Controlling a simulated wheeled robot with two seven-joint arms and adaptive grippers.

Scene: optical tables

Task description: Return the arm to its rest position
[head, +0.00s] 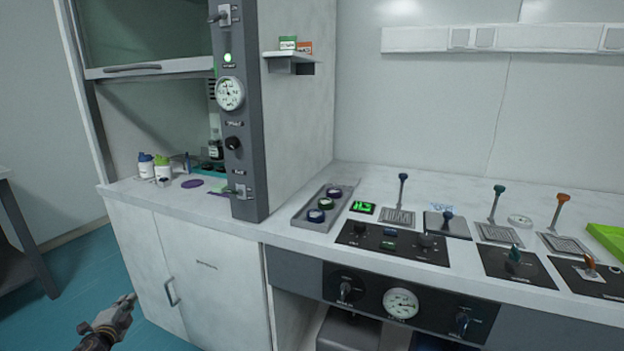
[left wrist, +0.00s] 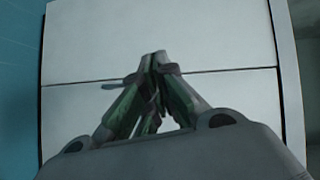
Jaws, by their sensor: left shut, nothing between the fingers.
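My left gripper (head: 128,301) is low at the bottom left of the head view, in front of the white cabinet doors (head: 205,262) and below the worktop. Its fingers are shut with nothing between them. In the left wrist view the fingertips (left wrist: 155,56) meet in front of the white cabinet doors, with the seam between the doors behind them. How far the fingertips are from the doors I cannot tell. My right gripper is not in either view.
The fume hood (head: 250,120) holds several bottles (head: 155,167). The white worktop (head: 283,232) carries a grey tray (head: 300,217), levers (head: 402,190) and a control panel (head: 385,242). A door handle (head: 171,291) sticks out right of my gripper. Teal floor (head: 75,280) is clear at left.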

